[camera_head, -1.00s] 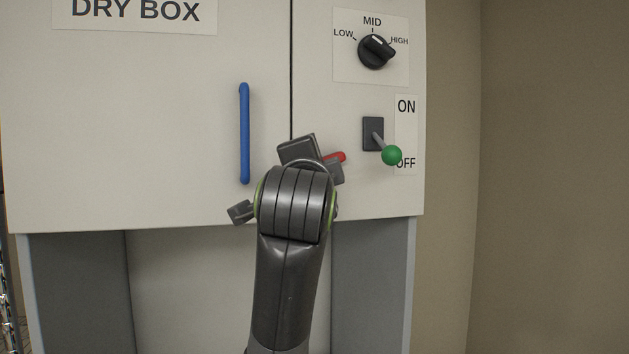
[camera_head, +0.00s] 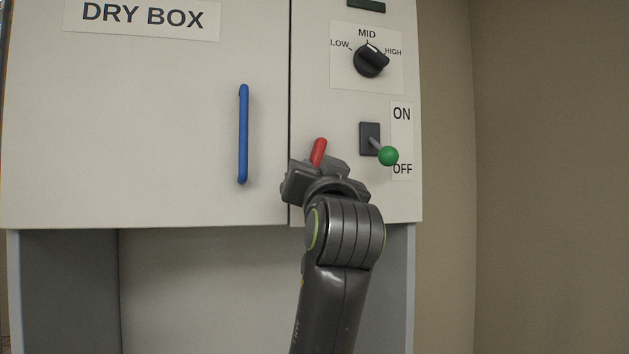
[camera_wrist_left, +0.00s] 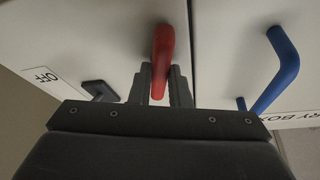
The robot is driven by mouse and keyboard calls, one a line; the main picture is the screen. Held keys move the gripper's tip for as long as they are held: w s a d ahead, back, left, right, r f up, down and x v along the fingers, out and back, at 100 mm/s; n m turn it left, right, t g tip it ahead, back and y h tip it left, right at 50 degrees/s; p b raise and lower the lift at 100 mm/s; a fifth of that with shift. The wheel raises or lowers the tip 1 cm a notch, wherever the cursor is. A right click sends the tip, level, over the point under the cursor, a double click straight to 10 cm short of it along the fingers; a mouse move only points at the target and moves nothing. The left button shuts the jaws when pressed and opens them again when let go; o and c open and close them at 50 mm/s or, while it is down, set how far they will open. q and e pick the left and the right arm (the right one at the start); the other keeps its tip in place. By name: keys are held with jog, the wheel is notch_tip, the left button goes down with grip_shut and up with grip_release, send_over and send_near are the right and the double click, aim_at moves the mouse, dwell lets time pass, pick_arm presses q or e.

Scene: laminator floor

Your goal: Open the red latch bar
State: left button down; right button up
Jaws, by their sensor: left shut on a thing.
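The red latch bar (camera_head: 318,152) is on the dry box front, just right of the door seam. It stands nearly upright, its top leaning slightly right. My left gripper (camera_head: 314,172) is shut on its lower part. In the left wrist view the red bar (camera_wrist_left: 163,50) runs between the two fingers of my left gripper (camera_wrist_left: 161,88). The gripper hides the bar's lower end and its mount in the head view. My right gripper is not in view.
A blue door handle (camera_head: 243,135) stands left of the seam. To the right are a switch lever with a green ball (camera_head: 388,156) and a black dial (camera_head: 370,60). The dry box door (camera_head: 150,130) is flush with the panel. Open space lies below the box.

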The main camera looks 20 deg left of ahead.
pick_arm(q)
jog(key=shift+w+d+f+n+g+y+b, duration=0.15)
jog(key=shift+n+g+y, duration=0.35)
jog(key=shift+n, duration=0.7)
jog(key=shift+n+g+y+b, duration=0.2)
jog(key=shift+n+y, duration=0.5)
jog(key=shift+n, duration=0.8)
jog(key=c, duration=1.4)
grip_release()
jog(key=shift+o, duration=0.2)
jog(key=b+v, duration=0.9)
jog(key=v, duration=0.8)
